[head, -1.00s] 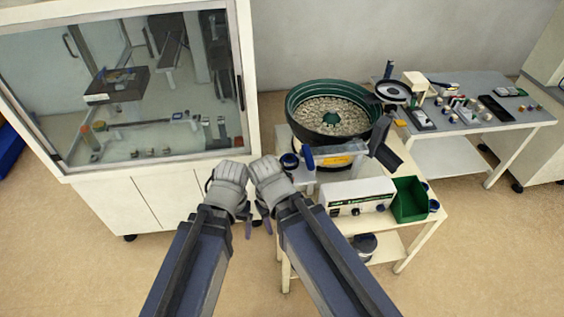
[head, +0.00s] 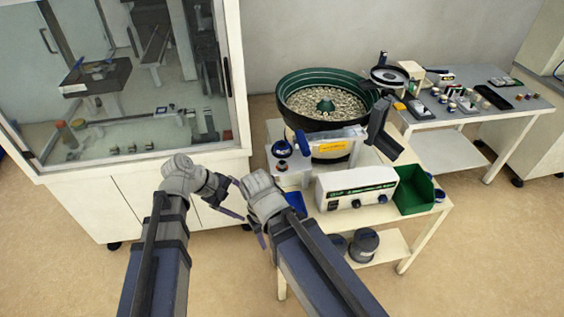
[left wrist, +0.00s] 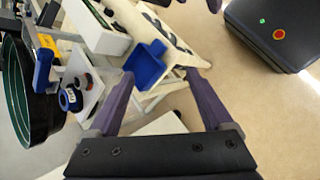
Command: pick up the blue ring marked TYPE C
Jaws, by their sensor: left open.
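A blue ring with a dark centre (head: 282,149) sits on a pale block at the table's left end, in front of the bowl feeder. A blue ring also shows in the left wrist view (left wrist: 70,99), left of the gripper; its marking is too small to read. My left gripper (head: 240,198) is open and empty, in front of the cabinet, left of and below the ring. In the left wrist view its jaws (left wrist: 160,75) stand wide apart. My right gripper (head: 260,232) hangs close beside it at the table's left edge; its jaw opening is unclear.
The bowl feeder (head: 326,97) full of small parts stands behind the ring. A control box (head: 357,190), green bin (head: 414,190) and blue tray (head: 296,204) are nearby. A glass-fronted cabinet (head: 145,165) stands left. A grey side table (head: 515,110) with small items is right.

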